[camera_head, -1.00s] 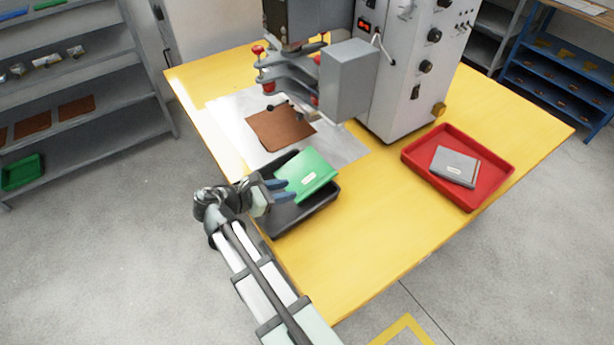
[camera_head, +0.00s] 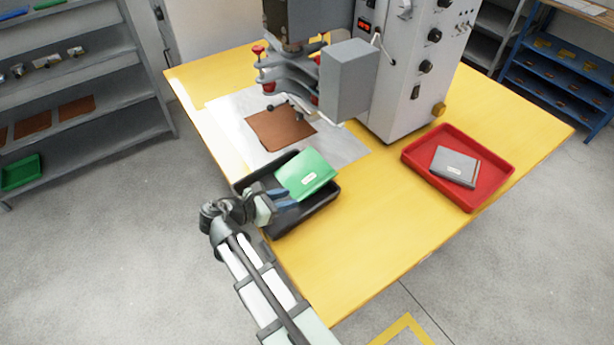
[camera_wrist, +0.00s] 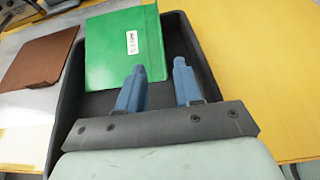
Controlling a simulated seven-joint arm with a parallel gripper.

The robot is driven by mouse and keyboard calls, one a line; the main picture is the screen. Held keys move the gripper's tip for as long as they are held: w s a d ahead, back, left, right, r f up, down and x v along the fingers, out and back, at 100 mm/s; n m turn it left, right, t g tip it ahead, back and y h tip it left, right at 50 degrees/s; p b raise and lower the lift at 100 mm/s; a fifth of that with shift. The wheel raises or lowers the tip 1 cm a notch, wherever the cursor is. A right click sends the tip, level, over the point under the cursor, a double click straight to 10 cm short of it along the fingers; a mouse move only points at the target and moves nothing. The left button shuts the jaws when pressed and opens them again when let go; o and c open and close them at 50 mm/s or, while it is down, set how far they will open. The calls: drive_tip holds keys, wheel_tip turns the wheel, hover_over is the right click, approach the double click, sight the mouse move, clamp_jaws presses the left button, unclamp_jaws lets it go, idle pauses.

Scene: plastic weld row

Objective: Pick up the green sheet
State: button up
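The green sheet (camera_head: 306,175) has a small white label and lies in a black tray (camera_head: 322,204) on the yellow table. In the head view its far end reaches the tray's far rim. It also shows in the wrist view (camera_wrist: 112,50), at the upper left of the tray (camera_wrist: 213,85). My gripper (camera_head: 284,198) is over the tray, at the sheet's near left edge. In the wrist view my gripper (camera_wrist: 159,72) has its two blue fingers apart with nothing held between them. The left fingertip overlaps the sheet's near edge; I cannot tell whether they touch.
A brown sheet (camera_head: 281,127) lies on a silver plate (camera_head: 346,148) beneath the welding machine (camera_head: 398,85). A red tray (camera_head: 419,164) holding a grey item (camera_head: 455,166) stands at right. The table's front middle (camera_head: 350,245) is clear.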

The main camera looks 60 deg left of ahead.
sight(306, 196)
drive_tip(key=shift+d+f+x, duration=0.1)
drive_tip(key=shift+x, duration=1.3)
drive_tip(key=shift+d+f+x, duration=0.15)
drive_tip(key=shift+x, duration=1.3)
drive_tip(key=shift+s, duration=0.1)
drive_tip(key=shift+c, duration=0.3)
clamp_jaws()
